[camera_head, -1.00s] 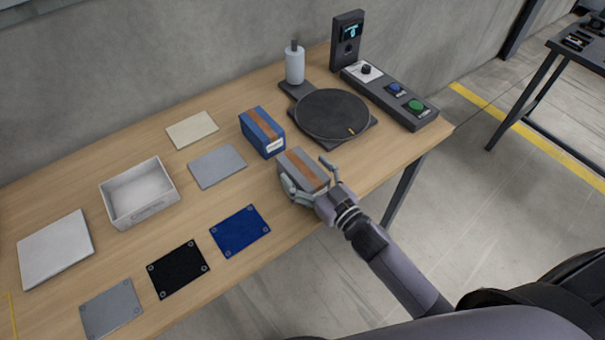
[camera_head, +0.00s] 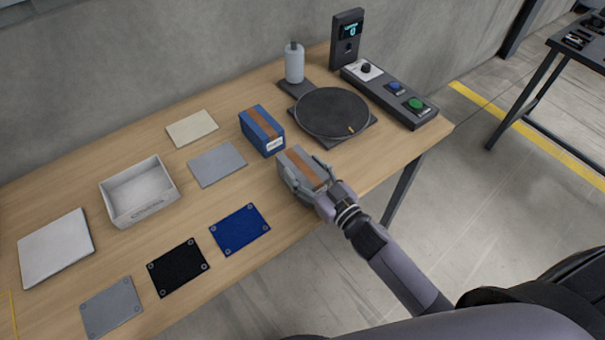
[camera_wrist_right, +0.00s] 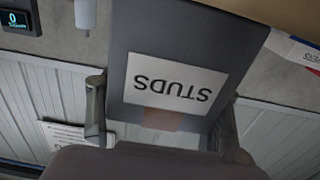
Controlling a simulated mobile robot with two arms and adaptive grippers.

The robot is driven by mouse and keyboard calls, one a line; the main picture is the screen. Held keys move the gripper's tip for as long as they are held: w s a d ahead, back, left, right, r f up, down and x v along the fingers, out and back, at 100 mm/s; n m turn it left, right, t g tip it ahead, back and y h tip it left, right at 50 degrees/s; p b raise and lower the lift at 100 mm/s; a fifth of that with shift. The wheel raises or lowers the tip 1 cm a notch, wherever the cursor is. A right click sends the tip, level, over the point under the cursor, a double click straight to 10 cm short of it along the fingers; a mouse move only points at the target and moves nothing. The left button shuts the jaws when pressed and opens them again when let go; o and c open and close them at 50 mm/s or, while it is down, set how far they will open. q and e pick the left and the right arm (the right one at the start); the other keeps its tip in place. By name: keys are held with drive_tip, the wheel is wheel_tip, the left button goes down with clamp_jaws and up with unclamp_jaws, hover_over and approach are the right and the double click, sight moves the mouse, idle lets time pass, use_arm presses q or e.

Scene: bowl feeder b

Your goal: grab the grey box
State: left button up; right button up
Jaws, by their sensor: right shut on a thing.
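The grey box (camera_head: 298,166), with a brown strip across its top, stands on the wooden table right of the blue box. My right gripper (camera_head: 308,178) is shut on it, one finger on each side. In the right wrist view the grey box (camera_wrist_right: 178,75) fills the middle, with a white label reading "STUDS" upside down. The right gripper's fingers (camera_wrist_right: 165,125) flank it there. I cannot tell whether the box is clear of the table. My left gripper is not in view.
A blue box (camera_head: 262,131) stands close to the left of the grey box. A dark round plate (camera_head: 332,112) and a button panel (camera_head: 390,95) lie behind. A white bin (camera_head: 139,192) and several flat mats, including a blue one (camera_head: 240,230), lie to the left.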

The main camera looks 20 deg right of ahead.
drive_tip(key=c, duration=0.4)
drive_tip(key=shift+r, duration=0.15)
drive_tip(key=shift+c, duration=0.4)
